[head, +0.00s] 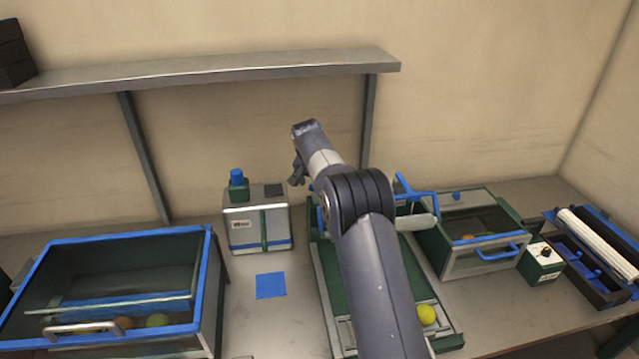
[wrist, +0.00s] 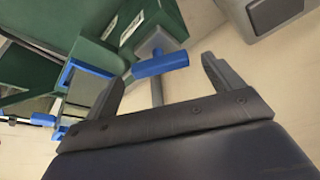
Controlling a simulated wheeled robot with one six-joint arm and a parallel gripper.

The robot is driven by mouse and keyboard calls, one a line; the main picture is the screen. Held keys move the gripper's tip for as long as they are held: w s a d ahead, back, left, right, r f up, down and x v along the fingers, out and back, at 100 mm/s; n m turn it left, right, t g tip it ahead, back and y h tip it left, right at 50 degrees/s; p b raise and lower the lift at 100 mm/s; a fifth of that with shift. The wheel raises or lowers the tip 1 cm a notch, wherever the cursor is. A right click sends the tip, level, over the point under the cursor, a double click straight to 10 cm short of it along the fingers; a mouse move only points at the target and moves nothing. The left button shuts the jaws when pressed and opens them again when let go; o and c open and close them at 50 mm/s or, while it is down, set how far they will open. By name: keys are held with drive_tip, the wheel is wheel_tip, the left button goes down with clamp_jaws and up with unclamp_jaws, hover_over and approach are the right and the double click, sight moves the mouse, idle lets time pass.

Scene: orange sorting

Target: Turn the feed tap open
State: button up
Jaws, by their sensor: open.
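The feed tap appears to be the blue bar handle (wrist: 160,63) beside green housing in the wrist view. A short grey stem below it drops behind my gripper body. My gripper (wrist: 162,78) is open, with one finger on each side of the handle in the picture. Neither finger visibly touches it, and I cannot tell the depth between them. In the head view my gripper (head: 297,172) is at the left end of my raised arm, in front of the back wall. My arm hides much of the green feeder (head: 333,290), and I cannot make out the tap clearly there.
A grey box with a blue knob (head: 238,178) stands left of my arm, behind a blue square (head: 271,285). A blue-edged bin (head: 120,236) is at left. A lidded green box (head: 470,268), control box (head: 541,262) and roller unit (head: 597,243) are right. A shelf (head: 200,73) hangs above.

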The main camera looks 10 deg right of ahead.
drive_tip(key=shift+x, duration=1.05)
drive_tip(key=c, duration=1)
drive_tip(key=shift+n, duration=0.4)
drive_tip(key=shift+d+n+y, duration=0.1)
drive_tip(key=shift+n+y, duration=0.4)
drive_tip(key=shift+n, duration=0.4)
drive_tip(key=shift+n+t+y, duration=0.4)
drive_tip(key=shift+n+y, duration=0.2)
drive_tip(key=shift+n, duration=0.9)
